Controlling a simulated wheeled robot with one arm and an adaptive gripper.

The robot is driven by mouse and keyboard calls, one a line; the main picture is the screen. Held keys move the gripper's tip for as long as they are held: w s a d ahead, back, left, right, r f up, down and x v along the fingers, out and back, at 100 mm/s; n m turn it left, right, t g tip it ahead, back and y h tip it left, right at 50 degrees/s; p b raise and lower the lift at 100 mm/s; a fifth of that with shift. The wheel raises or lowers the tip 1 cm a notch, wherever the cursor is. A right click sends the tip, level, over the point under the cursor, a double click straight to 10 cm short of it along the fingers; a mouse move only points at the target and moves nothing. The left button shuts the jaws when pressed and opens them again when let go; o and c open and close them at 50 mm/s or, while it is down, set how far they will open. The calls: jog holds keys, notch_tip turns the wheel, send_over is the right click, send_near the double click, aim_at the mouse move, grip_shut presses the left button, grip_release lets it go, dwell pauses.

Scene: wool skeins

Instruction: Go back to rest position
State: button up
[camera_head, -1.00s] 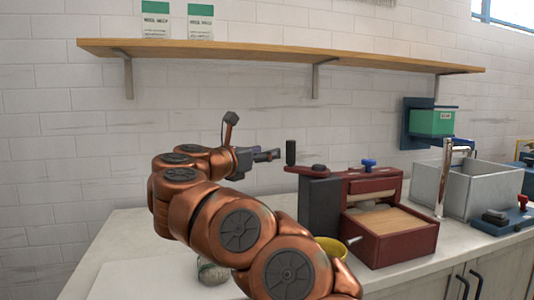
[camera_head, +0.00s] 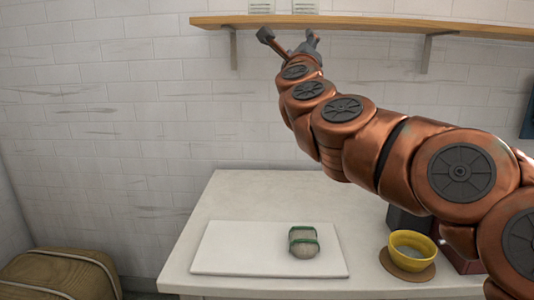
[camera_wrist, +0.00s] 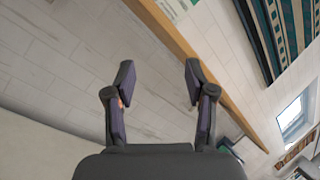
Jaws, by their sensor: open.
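My gripper (camera_head: 309,44) is raised at the end of my outstretched arm, in front of the white tiled wall and just below the wooden shelf. In the wrist view my gripper (camera_wrist: 158,84) shows two dark fingers spread apart with nothing between them. A wool skein (camera_head: 303,242) with green bands lies on a white board (camera_head: 235,255) on the counter, well below my gripper and apart from it.
The wooden shelf (camera_head: 380,27) runs along the wall close to my gripper; it also shows in the wrist view (camera_wrist: 205,68). A yellow bowl (camera_head: 412,252) stands on a round brown mat. A tan bale (camera_head: 58,275) is at lower left. The counter's back left (camera_head: 255,195) is clear.

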jog(key=s+a+f+n+g+y+p, duration=0.2)
jog(key=s+a+n+g+y+p, duration=0.3)
jog(key=a+n+y, duration=0.75)
jog(key=s+d+f+n+g+h+p, duration=0.25)
jog(key=s+f+n+g+p, duration=0.35)
jog(key=s+f+n, duration=0.5)
jog(key=s+d+f+n+g+h+p, duration=0.1)
jog(key=s+d+f+g+h+p, duration=0.1)
jog(key=s+d+f, duration=0.4)
jog(key=s+d+f+n+g+h+p, duration=0.1)
jog(key=s+d+f+g+h+p, duration=0.2)
jog(key=s, duration=1.2)
jog(key=s+d+f+n+g+h+p, duration=0.2)
jog(key=s+d+f+g+p, duration=0.1)
jog(key=s+d+f+g, duration=0.5)
jog(key=s+d, duration=0.2)
jog(key=d, duration=0.1)
jog(key=shift+s+d+f+h+p, duration=0.2)
jog(key=shift+s+f+h+p, duration=0.1)
jog(key=shift+f+p, duration=0.1)
jog(key=shift+c, duration=0.2)
